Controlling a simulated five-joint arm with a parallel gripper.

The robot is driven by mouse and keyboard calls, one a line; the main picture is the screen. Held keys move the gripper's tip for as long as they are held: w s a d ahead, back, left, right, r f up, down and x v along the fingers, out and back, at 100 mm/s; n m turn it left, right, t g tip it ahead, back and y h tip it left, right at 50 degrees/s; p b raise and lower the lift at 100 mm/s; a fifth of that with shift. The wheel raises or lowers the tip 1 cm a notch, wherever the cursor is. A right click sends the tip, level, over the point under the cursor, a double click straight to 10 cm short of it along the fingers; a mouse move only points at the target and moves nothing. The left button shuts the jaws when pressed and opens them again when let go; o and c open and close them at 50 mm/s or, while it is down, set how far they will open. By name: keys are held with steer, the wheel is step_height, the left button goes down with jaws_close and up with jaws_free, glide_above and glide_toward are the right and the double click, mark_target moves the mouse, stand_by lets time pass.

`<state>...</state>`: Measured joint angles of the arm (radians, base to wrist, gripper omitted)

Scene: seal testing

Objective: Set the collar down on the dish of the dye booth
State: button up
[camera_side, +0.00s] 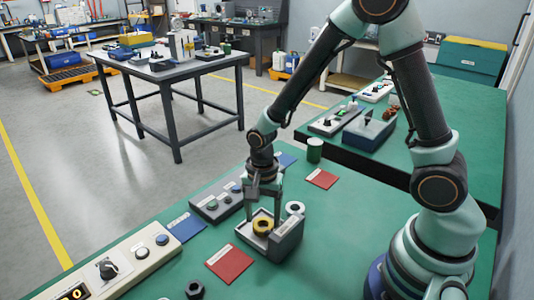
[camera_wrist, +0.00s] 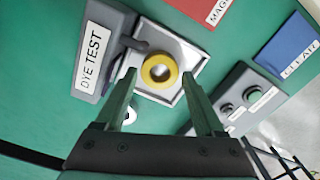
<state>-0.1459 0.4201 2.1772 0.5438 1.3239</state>
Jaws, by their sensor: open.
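The yellow ring-shaped collar (camera_side: 263,226) lies flat on the pale square dish of the dye booth. In the wrist view the collar (camera_wrist: 159,70) sits near the middle of the dish (camera_wrist: 188,60). The grey dye booth (camera_side: 287,240) stands on the green bench; its "DYE TEST" label shows in the wrist view (camera_wrist: 92,58). My gripper (camera_side: 263,213) is open, pointing down over the dish. In the wrist view its fingers (camera_wrist: 158,78) are spread on either side of the collar, with a gap showing on both sides.
A white ring (camera_side: 294,208) stands close by the booth. A grey button box (camera_side: 216,202) is to its left. Red mats (camera_side: 229,263) and blue mats (camera_side: 187,227) lie flat on the bench.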

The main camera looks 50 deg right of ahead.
steer(key=s+d+r+n+t, duration=0.2)
steer(key=r+n, duration=0.4)
steer(key=r, duration=0.5)
steer(key=s+d+r+n+t, duration=0.3)
steer(key=r+n, duration=0.4)
steer(key=r, duration=0.4)
steer(key=shift+s+n+t, duration=0.25)
steer(key=shift+n+t, duration=0.05)
stand_by(0.4)
